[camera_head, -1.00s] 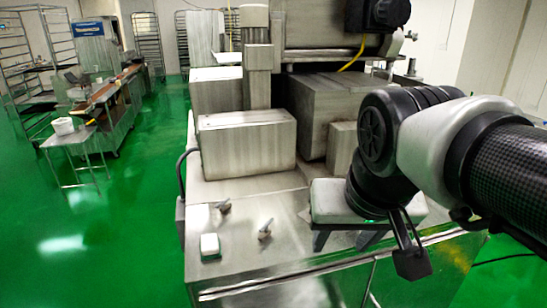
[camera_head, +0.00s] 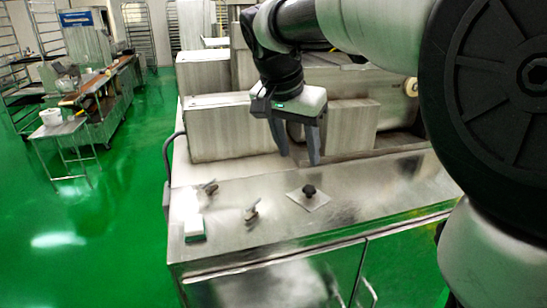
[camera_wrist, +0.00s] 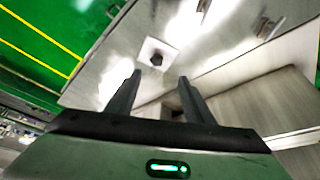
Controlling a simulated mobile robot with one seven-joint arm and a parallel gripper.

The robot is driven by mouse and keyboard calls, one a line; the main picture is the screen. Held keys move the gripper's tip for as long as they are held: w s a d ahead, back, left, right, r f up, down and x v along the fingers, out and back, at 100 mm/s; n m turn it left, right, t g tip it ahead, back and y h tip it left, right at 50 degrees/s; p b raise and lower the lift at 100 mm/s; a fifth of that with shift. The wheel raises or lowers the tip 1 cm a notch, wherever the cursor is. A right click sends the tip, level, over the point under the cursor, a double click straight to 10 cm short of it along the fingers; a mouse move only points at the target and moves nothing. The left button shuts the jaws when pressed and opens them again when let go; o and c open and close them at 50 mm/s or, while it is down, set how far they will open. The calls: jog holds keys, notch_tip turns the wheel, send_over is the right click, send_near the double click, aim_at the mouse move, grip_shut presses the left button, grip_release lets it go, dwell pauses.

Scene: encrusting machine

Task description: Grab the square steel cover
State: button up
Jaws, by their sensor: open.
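The square steel cover (camera_head: 320,202) is a small thin plate with a black knob (camera_head: 309,190) on top. It lies flat on the steel machine top, right of the middle in the head view. In the wrist view the cover (camera_wrist: 148,50) shows beyond the fingertips, with its dark knob (camera_wrist: 157,58) near the middle. My gripper (camera_head: 300,162) is open and empty. It hangs with fingers pointing down, above and behind the cover in the head view, apart from it. In the wrist view my gripper (camera_wrist: 158,76) has its two fingers spread.
Two small levers (camera_head: 252,212) and a white-topped switch box (camera_head: 194,229) sit left of the cover on the steel top (camera_head: 370,190). Large steel housings (camera_head: 222,126) stand behind. The steel around the cover is clear. Green floor (camera_head: 100,240) lies to the left.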

send_over(310, 187)
jog(key=s+a, duration=0.2)
jog(key=f, duration=0.6)
jog(key=shift+a+f, duration=0.2)
jog(key=shift+d+b+x, duration=0.15)
jog(key=shift+b+x, duration=0.05)
jog(key=shift+x, duration=1.15)
jog(key=shift+d+b+x, duration=0.15)
jog(key=shift+x, duration=1.2)
jog(key=shift+s, duration=0.15)
jog(key=shift+r, duration=0.1)
jog(key=shift+c, duration=0.4)
grip_shut()
